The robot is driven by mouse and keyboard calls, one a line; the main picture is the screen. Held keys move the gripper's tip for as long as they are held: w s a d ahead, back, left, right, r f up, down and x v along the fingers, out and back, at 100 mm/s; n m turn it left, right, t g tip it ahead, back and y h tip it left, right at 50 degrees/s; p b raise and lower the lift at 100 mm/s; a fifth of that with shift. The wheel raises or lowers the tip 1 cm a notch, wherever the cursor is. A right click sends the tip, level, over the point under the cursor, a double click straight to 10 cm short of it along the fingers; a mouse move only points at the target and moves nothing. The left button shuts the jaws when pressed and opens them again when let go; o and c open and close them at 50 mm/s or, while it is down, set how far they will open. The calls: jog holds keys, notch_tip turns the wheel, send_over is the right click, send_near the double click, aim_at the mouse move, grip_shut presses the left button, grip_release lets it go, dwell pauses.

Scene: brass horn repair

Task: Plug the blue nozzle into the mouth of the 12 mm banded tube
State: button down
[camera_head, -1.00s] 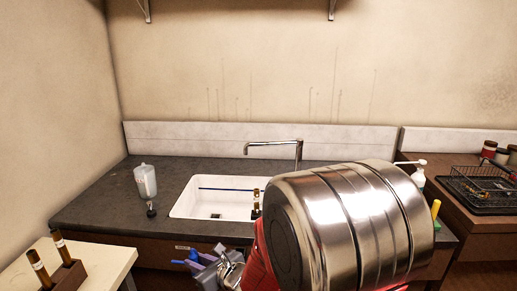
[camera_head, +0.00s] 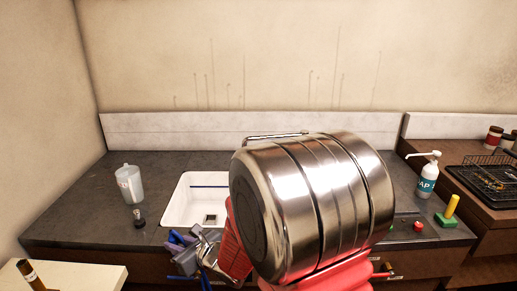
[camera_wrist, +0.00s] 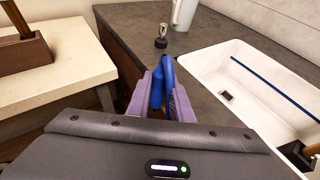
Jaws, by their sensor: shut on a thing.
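My gripper (camera_wrist: 163,100), with pale purple fingers, is shut on the blue nozzle (camera_wrist: 169,82) in the wrist view, near the counter's front edge. In the head view, my gripper (camera_head: 184,252) shows low in the middle, in front of the sink; only bits of blue show there. A brown tube with a brass-coloured part (camera_head: 30,275) stands at the lower left of the head view. In the wrist view a tube (camera_wrist: 14,16) stands in a wooden block at the upper left, apart from the nozzle. I cannot tell which tube is the 12 mm banded one.
A white sink (camera_head: 181,211) with a blue rod (camera_head: 208,186) across it is set in the dark counter (camera_head: 75,205). A jug (camera_head: 130,185) and a small dark stopper-like piece (camera_head: 138,217) stand left. A cream table (camera_wrist: 75,60) holds the wooden block (camera_wrist: 22,54). A soap bottle (camera_head: 427,182) stands right.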

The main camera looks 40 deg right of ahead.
jog(key=shift+d, duration=0.1)
jog(key=shift+d+r, duration=0.1)
jog(key=shift+r, duration=0.05)
